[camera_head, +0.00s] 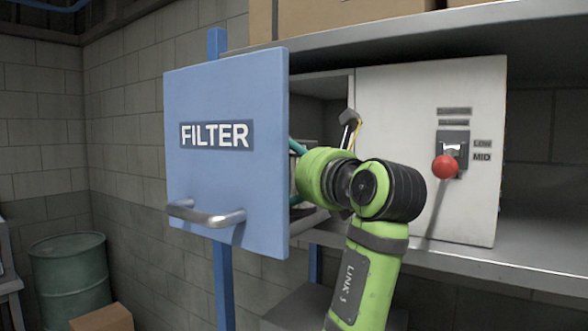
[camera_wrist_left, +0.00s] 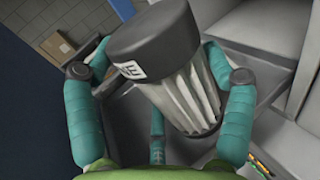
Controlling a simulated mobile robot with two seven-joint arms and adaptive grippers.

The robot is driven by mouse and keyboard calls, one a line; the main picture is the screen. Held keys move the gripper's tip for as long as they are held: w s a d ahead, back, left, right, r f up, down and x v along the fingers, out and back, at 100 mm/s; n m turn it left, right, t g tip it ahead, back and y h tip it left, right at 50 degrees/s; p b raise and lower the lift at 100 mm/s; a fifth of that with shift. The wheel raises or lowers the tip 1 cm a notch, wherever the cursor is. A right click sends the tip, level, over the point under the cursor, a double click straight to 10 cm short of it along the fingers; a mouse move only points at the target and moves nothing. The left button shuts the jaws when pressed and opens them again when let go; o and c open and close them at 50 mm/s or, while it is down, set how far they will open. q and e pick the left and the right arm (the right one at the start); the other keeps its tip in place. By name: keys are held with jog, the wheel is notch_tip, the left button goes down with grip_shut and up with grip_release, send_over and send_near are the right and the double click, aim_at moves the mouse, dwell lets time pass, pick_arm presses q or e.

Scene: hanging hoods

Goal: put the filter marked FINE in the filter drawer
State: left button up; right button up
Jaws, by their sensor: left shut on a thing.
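The filter drawer (camera_head: 226,170) has a blue front marked FILTER with a metal bar handle (camera_head: 207,216); it stands pulled out from the pale cabinet. My left arm reaches in behind this front, which hides most of my left gripper (camera_wrist_left: 160,74); only a teal bit of finger shows in the head view. In the left wrist view its teal fingers are shut around a filter (camera_wrist_left: 176,88) with a dark cap and pale pleated body, held tilted. Its white label is cut off and only a final E reads clearly. Whether the filter touches the drawer is unclear. My right gripper is not in view.
A pale panel (camera_head: 400,155) with a red-knobbed lever (camera_head: 446,166) marked LOW and MID is right of my arm. A metal shelf (camera_head: 510,270) runs below and another above. A green drum (camera_head: 68,275) and a cardboard box (camera_head: 102,318) stand at lower left.

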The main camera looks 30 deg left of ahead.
pick_arm(q)
jog(key=shift+s+d+f, duration=0.1)
jog(key=shift+f, duration=0.2)
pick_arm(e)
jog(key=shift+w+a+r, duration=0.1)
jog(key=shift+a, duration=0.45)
pick_arm(q)
jog(key=shift+f, duration=0.1)
jog(key=o, duration=1)
jog(key=shift+o, duration=0.2)
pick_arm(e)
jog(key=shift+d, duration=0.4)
pick_arm(q)
jog(key=b+v, duration=0.6)
jog(key=v, duration=0.6)
jog(key=shift+b, duration=0.35)
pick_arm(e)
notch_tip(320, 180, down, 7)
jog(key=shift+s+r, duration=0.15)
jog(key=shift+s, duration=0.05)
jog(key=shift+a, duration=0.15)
